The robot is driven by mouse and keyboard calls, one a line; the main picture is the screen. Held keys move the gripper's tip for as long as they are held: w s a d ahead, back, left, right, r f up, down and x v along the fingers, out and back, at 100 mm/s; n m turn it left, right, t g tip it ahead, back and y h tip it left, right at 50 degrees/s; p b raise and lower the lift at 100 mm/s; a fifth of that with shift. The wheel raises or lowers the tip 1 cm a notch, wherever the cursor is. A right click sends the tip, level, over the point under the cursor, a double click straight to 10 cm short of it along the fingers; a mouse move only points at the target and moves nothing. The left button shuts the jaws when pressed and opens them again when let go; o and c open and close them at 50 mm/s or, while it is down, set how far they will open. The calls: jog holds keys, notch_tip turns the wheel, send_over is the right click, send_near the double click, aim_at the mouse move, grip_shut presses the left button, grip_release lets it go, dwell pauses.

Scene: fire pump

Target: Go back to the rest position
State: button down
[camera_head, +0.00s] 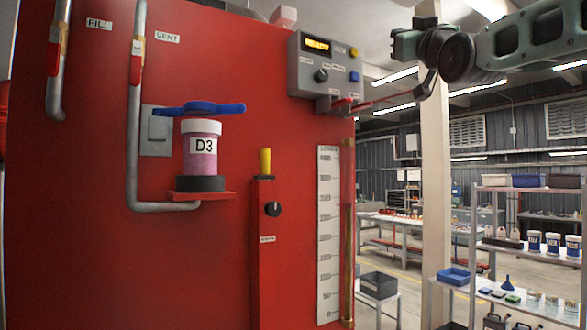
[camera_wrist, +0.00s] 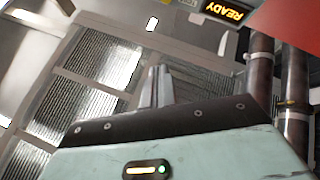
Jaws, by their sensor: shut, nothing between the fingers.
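My arm reaches in from the upper right of the head view, green and dark grey. My gripper (camera_wrist: 157,88) shows in the wrist view with its fingers together and nothing between them. In the head view the arm's end is in front of the pillar, right of the grey control box (camera_head: 325,70), whose display reads READY. The same READY display (camera_wrist: 224,10) shows upside down at the top of the wrist view. The gripper is apart from the panel.
The red panel (camera_head: 80,220) fills the left. It carries a pink D3 container (camera_head: 201,165) under a blue handle (camera_head: 200,108), a yellow-topped lever (camera_head: 265,162) and a level gauge (camera_head: 328,235). A pale pillar (camera_head: 435,180) stands right of it. Shelves (camera_head: 505,190) with tubs stand further right.

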jog(key=a+f+g+b, duration=0.2)
jog(key=a+f+g, duration=0.15)
jog(key=f, duration=0.75)
jog(key=a+f+g+b, duration=0.25)
jog(key=a+f, duration=0.25)
jog(key=f, duration=0.7)
jog(key=a+f+g+b, duration=0.1)
jog(key=a+f+g, duration=0.3)
jog(key=f, duration=0.7)
jog(key=s+a+f+g+b, duration=0.1)
jog(key=s+f+g, duration=0.1)
jog(key=s+f, duration=0.35)
jog(key=s+a+f+g+b, duration=0.1)
jog(key=s+f+g, duration=0.1)
jog(key=f, duration=0.7)
jog(key=s+a+f+g+b, duration=0.1)
jog(key=s+f+g, duration=0.1)
jog(key=s+f, duration=0.35)
jog(key=s+d+f+n+g+h+b, duration=0.1)
jog(key=s+d+f+g+h+b, duration=0.1)
jog(key=s+f, duration=0.9)
jog(key=s+d+f+g+h+b, duration=0.2)
jog(key=s+d+f+g, duration=0.3)
jog(key=s+f, duration=0.6)
jog(key=shift+s+d+f+n+g+h, duration=0.2)
jog(key=shift+s+f+n+g+h, duration=0.3)
jog(key=shift+f+g, duration=0.4)
jog(key=shift+w+r, duration=0.15)
jog(key=shift+w, duration=0.1)
